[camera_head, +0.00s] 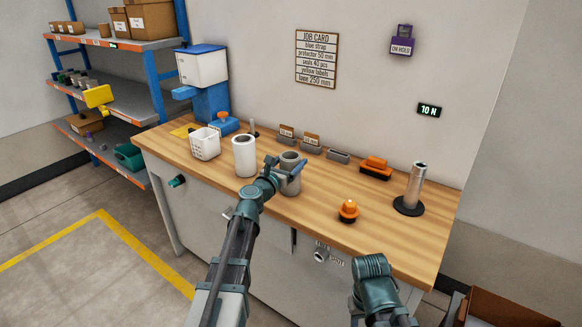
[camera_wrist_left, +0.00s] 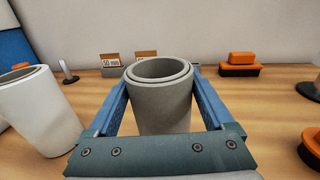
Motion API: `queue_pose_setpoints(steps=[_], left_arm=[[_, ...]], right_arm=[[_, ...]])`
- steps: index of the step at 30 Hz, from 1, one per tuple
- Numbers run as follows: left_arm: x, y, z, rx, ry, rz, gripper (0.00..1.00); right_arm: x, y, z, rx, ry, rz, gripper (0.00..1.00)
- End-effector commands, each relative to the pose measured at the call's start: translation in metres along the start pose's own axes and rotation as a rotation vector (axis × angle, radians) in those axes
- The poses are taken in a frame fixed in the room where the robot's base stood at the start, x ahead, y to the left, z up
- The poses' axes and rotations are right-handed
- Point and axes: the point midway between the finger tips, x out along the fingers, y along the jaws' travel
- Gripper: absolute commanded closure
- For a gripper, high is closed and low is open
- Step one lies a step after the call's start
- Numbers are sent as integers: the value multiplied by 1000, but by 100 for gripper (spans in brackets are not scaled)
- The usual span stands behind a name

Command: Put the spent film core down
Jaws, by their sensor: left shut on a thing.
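The spent film core (camera_head: 291,180) is a grey hollow cylinder, upright over the wooden bench. My left gripper (camera_head: 285,172) is shut on it, with one finger on each side. In the left wrist view the core (camera_wrist_left: 161,105) stands between the two blue fingers of the gripper (camera_wrist_left: 160,110), and its open top faces up. Whether its base touches the bench is hidden. My right arm shows at the bottom of the head view, but its fingertips cannot be made out.
A white roll (camera_head: 244,157) stands left of the core, near a white basket (camera_head: 205,144). Small grey holders (camera_head: 311,146) and an orange-topped block (camera_head: 375,168) lie behind. Bench between core and beacon is clear.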

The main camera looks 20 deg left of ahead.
Motion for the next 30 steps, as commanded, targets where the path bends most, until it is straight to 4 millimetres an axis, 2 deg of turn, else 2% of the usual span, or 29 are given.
queue_pose_setpoints(steps=[8,9,11,21,26,30], left_arm=[[0,0,-2,0,0,0,100],[0,0,-2,0,0,0,13],[0,0,-1,0,0,0,2],[0,0,4,0,0,0,0],[-30,-1,2,0,0,2,0],[-61,-2,2,0,0,3,0]], right_arm=[[2,0,0,0,0,0,50],[2,0,0,0,0,0,50],[1,0,0,0,0,0,50],[-4,0,0,0,0,0,50],[-2,0,0,0,0,0,50],[-2,0,0,0,0,0,50]])
